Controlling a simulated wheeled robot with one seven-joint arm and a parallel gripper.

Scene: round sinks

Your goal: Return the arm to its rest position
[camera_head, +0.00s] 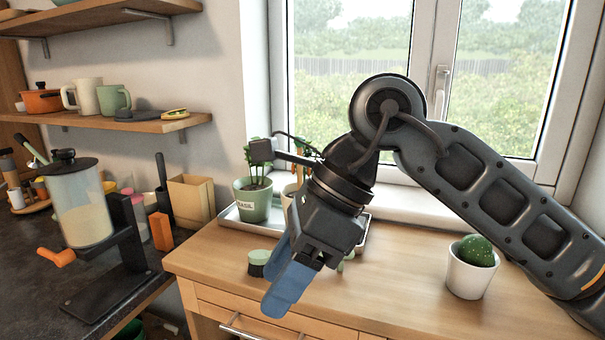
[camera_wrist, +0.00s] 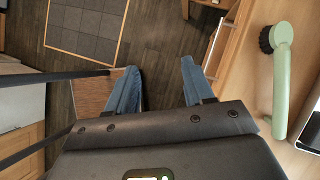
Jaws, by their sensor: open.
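My gripper (camera_head: 288,277) hangs from my bent arm above the front edge of the wooden counter, tilted down to the left. In the wrist view its two blue fingers (camera_wrist: 160,85) stand apart with nothing between them, over the floor beside the counter. My arm reaches in from the right of the head view, up to a raised elbow in front of the window, then down to the gripper. A green-handled brush (camera_wrist: 281,80) lies on the counter at the right of the wrist view; in the head view it is mostly hidden behind my gripper.
A potted cactus (camera_head: 470,267) stands on the counter under my arm. A basil pot (camera_head: 253,200) sits on a tray behind the gripper. A dispenser (camera_head: 82,205) stands on the dark counter at left. Wall shelves hold mugs (camera_head: 87,97). The counter's front middle is mostly bare.

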